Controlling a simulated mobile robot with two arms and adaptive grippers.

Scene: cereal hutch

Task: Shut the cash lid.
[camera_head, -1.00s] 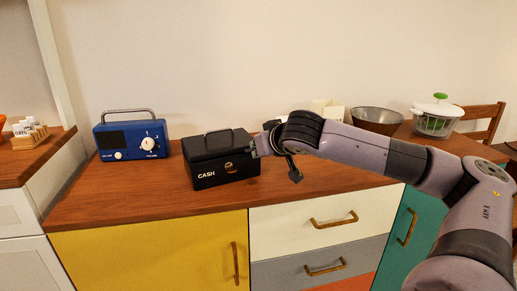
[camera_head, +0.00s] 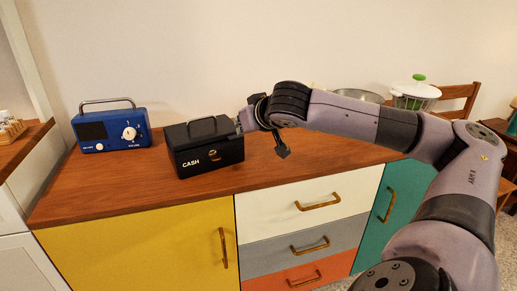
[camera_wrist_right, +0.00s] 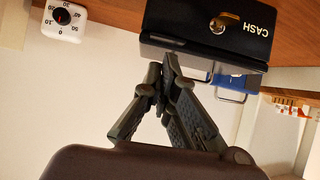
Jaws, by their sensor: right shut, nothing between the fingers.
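The black cash box (camera_head: 207,157), marked CASH, stands on the wooden counter. Its lid (camera_head: 203,130), with a grey carrying handle, lies down over the body; I cannot tell whether it is fully closed. My right gripper (camera_head: 239,124) is at the box's right end, near lid height; its fingertips are small and partly hidden in the head view. In the right wrist view, which is upside down, the fingers (camera_wrist_right: 163,72) are together and empty, beside the box (camera_wrist_right: 208,28). Contact with the lid cannot be told. My left gripper is out of view.
A blue radio (camera_head: 111,130) stands left of the box. A white dial timer (camera_wrist_right: 62,18) shows in the wrist view. A metal bowl (camera_head: 358,96) and a salad spinner (camera_head: 415,95) are at the right, behind my arm. The counter front (camera_head: 130,190) is clear.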

